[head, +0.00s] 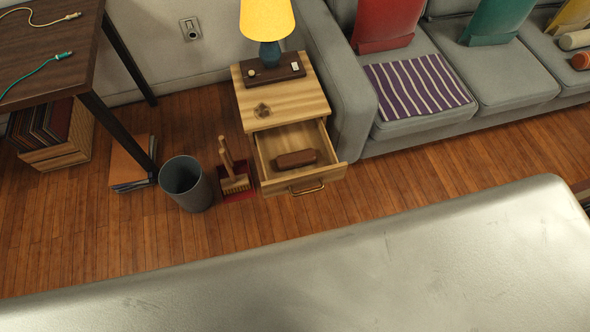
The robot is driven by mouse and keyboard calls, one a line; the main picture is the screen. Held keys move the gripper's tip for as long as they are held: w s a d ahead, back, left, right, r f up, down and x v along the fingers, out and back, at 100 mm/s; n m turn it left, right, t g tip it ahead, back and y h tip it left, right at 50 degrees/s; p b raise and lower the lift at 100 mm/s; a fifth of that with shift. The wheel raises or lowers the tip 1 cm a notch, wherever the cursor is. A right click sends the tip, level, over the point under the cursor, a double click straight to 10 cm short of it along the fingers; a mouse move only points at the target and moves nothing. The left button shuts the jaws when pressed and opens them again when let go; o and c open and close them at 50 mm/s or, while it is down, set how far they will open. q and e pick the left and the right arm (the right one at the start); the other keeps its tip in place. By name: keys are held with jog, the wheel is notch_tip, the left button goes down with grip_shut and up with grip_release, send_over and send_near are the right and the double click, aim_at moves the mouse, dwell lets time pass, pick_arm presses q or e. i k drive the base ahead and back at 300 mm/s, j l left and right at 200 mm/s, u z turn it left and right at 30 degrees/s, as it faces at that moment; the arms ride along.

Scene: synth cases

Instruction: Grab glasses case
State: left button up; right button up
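A brown, elongated glasses case (296,159) lies in the open drawer (273,178) of a light wooden nightstand (286,98). The drawer is pulled out toward me and has a metal handle (307,188) on its front. The case lies roughly crosswise in the drawer and its whole top is visible. Neither of my grippers shows in the head view.
A grey bin (186,184) and a brush with a red dustpan (234,181) stand left of the drawer. A grey sofa (345,85) is close on the right. A lamp (267,22) stands on the nightstand. A large pale metallic surface (330,270) fills the foreground.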

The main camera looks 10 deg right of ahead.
aim_at(289, 161)
jog(key=i+j, duration=0.2)
jog(key=i+j+z, duration=0.35)
jog(key=j, duration=0.2)
jog(key=i+j+z, duration=0.4)
jog(key=j, duration=0.3)
jog(key=z, duration=0.45)
